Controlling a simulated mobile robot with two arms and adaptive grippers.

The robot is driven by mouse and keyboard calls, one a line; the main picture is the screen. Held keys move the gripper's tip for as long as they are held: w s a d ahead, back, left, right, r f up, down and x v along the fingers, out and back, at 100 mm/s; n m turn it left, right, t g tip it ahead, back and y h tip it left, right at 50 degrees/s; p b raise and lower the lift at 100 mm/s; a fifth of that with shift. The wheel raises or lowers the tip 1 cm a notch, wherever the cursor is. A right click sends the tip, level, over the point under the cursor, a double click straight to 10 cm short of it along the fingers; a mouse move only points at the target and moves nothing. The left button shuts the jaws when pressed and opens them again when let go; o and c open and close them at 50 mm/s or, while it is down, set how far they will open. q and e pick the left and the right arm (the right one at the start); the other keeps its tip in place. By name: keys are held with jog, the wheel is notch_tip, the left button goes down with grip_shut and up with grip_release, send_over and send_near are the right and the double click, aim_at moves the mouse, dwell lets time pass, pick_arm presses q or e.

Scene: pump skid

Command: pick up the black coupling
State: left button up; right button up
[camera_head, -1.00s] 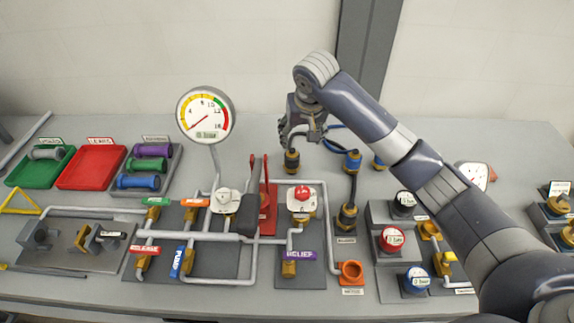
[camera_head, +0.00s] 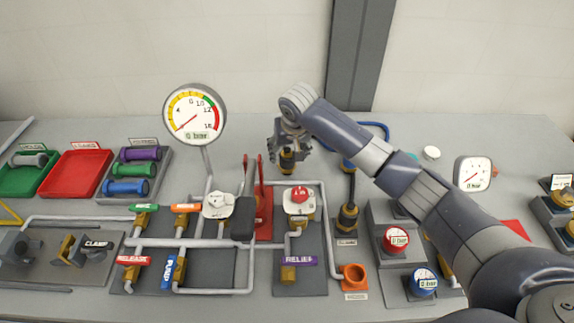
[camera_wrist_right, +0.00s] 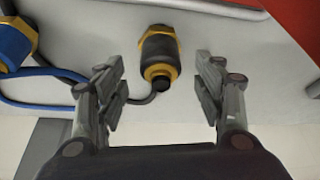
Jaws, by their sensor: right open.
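The black coupling (camera_head: 287,160), a black cylinder with brass-yellow ends and a hose, stands on the table behind the red-handled pump. In the right wrist view the coupling (camera_wrist_right: 159,55) lies between and just beyond the fingertips, apart from both. My right gripper (camera_head: 288,150) is open and empty, reaching down over the coupling. Its two fingers show spread wide in the right wrist view (camera_wrist_right: 160,85). My left gripper is not in view.
A blue coupling (camera_wrist_right: 14,44) with a blue hose is beside the black one. Another black coupling (camera_head: 347,217) stands nearer the front. The pressure gauge (camera_head: 195,112) rises to the left. The red pump handle (camera_head: 262,190) stands close in front.

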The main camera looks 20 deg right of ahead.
jog(key=shift+x, duration=1.7)
jog(key=shift+s, duration=0.1)
jog(key=c, duration=1.3)
notch_tip(320, 180, up, 9)
jog(key=shift+a+r+b, duration=0.1)
jog(key=shift+r+b, duration=0.05)
jog(key=shift+b, duration=0.6)
jog(key=shift+r, duration=0.35)
